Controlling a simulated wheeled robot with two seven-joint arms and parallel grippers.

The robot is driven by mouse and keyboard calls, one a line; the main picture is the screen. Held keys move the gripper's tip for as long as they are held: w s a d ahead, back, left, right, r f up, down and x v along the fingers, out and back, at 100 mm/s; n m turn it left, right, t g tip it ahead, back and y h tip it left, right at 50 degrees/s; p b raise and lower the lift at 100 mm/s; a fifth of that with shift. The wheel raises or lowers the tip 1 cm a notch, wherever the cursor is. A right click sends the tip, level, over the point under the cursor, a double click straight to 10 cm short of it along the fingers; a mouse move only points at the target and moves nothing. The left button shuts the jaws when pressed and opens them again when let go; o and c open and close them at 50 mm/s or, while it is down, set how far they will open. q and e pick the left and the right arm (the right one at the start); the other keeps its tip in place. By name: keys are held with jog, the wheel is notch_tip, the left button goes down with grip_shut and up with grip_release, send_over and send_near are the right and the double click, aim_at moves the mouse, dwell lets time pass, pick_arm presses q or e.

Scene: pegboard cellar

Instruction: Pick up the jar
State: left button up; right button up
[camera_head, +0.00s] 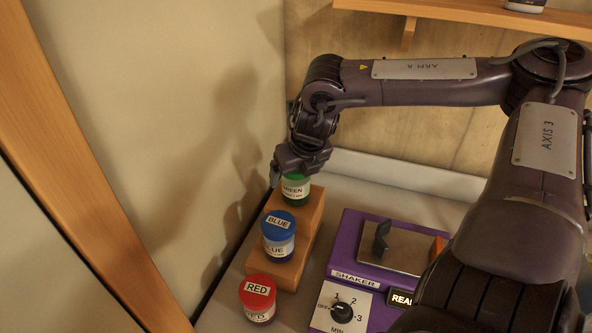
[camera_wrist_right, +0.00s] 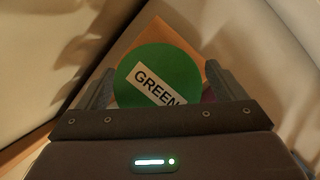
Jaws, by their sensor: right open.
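The green jar (camera_head: 295,190) is at the back, the blue jar (camera_head: 278,237) in the middle and the red jar (camera_head: 258,298) in front. My right gripper (camera_head: 294,176) is at the top of the green jar and hides part of its lid. In the right wrist view the green lid (camera_wrist_right: 157,76) lies between the two open fingers, with gaps at the sides. Whether the fingers touch it I cannot tell. My left gripper is not in view.
A purple shaker (camera_head: 350,236) with a metal plate and a dial (camera_head: 342,311) stands right of the jars. A wall is close on the left, and a wooden shelf (camera_head: 470,14) is above.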

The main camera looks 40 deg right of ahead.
jog(key=shift+w+f, duration=0.1)
jog(key=shift+f, duration=0.05)
jog(key=shift+c, duration=0.5)
jog(key=c, duration=1.2)
